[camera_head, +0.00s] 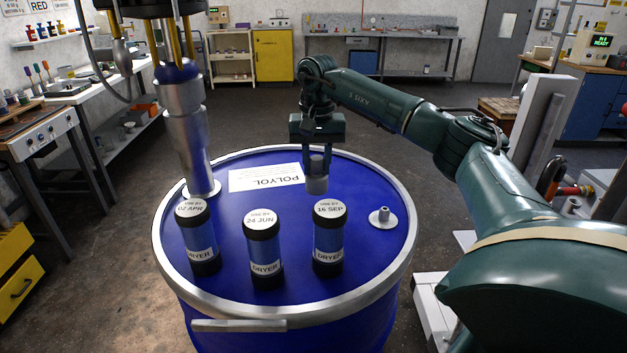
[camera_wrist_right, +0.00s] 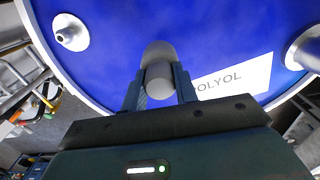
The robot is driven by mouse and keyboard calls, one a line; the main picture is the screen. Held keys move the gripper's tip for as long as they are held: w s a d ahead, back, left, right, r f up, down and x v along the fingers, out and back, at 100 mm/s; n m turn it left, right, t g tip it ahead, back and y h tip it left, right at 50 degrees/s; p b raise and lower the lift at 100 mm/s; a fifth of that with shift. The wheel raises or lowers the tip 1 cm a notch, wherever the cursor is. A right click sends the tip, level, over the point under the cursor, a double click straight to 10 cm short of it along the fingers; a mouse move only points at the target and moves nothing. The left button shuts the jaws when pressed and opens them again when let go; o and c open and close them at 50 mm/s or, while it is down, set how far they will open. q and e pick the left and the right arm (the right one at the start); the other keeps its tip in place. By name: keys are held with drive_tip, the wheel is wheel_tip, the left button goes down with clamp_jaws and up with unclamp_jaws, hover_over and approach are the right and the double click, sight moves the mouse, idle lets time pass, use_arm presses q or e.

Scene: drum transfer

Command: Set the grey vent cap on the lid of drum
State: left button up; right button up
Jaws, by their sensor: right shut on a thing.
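The grey vent cap (camera_head: 317,185) is a small cylinder between the fingers of my right gripper (camera_head: 318,168), over the blue drum's lid (camera_head: 345,265). In the right wrist view, the vent cap (camera_wrist_right: 159,82) sits between the two dark fingers of the right gripper (camera_wrist_right: 160,88). I cannot tell whether its lower end touches the lid. A round metal fitting with a short spout (camera_head: 383,217) is on the lid, right of the cap; it also shows in the wrist view (camera_wrist_right: 70,33). My left gripper is not in view.
Three black-capped dryer cartridges (camera_head: 205,238) (camera_head: 264,250) (camera_head: 329,239) stand on the front of the lid. A metal pump tube (camera_head: 190,135) rises from its left side. A white POLYOL label (camera_head: 266,177) lies flat left of the cap. Bare lid lies between cap and fitting.

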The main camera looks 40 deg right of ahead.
sight(316, 178)
drive_tip(key=shift+f+p, duration=0.3)
drive_tip(key=shift+f, duration=1.65)
drive_tip(key=shift+f, duration=0.15)
drive_tip(key=o, duration=1)
wheel_tip(316, 178, up, 12)
drive_tip(key=shift+r+b, duration=0.2)
drive_tip(key=shift+b, duration=0.55)
drive_tip(key=shift+f, duration=0.1)
